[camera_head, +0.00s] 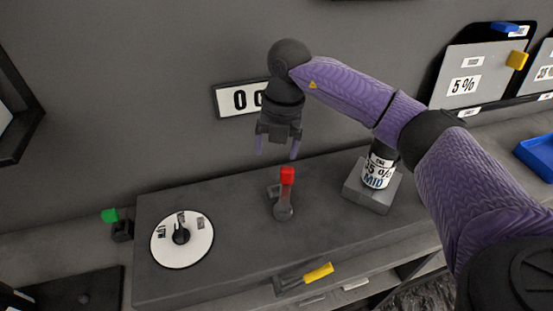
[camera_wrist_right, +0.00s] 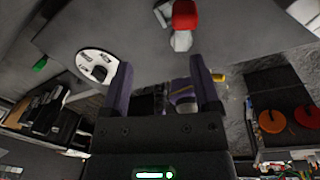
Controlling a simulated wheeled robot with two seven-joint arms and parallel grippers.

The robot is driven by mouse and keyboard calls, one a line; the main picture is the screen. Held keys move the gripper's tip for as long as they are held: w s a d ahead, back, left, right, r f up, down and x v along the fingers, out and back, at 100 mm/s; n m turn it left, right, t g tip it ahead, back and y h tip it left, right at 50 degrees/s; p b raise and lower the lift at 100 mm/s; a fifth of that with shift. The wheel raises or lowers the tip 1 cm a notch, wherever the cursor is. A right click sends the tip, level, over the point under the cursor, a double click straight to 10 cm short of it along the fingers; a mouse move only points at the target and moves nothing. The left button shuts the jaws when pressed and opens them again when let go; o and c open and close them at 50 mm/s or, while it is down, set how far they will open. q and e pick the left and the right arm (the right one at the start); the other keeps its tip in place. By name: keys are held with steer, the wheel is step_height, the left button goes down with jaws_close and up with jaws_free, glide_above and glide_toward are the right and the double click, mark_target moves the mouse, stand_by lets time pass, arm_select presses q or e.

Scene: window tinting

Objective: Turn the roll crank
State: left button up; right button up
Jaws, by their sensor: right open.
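The roll crank (camera_head: 285,195) stands on top of the dark grey bench unit, with a grey base and arm and a red knob on top. In the right wrist view its red knob (camera_wrist_right: 185,15) shows at the top edge, beyond the fingertips. My right gripper (camera_head: 277,153) hangs above and slightly behind the red knob, open, with nothing between its fingers. It also shows in the right wrist view (camera_wrist_right: 165,75), fingers apart. The gripper and knob look apart. My left gripper is not in view.
A white dial (camera_head: 182,238) lies left of the crank. A labelled can (camera_head: 378,170) stands on a grey block to the right, near my right arm. A yellow handle (camera_head: 318,272) sits on the front. A counter plate (camera_head: 236,100) is on the wall behind my gripper.

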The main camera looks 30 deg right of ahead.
mark_target(287, 168)
steer(key=d, duration=0.1)
steer(key=d+h, duration=0.1)
steer(key=shift+s+d+m, duration=0.2)
steer(key=shift+d+m, duration=0.1)
steer(key=shift+m, duration=0.1)
step_height(287, 168, down, 9)
steer(key=shift+a+r+b, duration=0.1)
steer(key=shift+b, duration=0.9)
jaws_close()
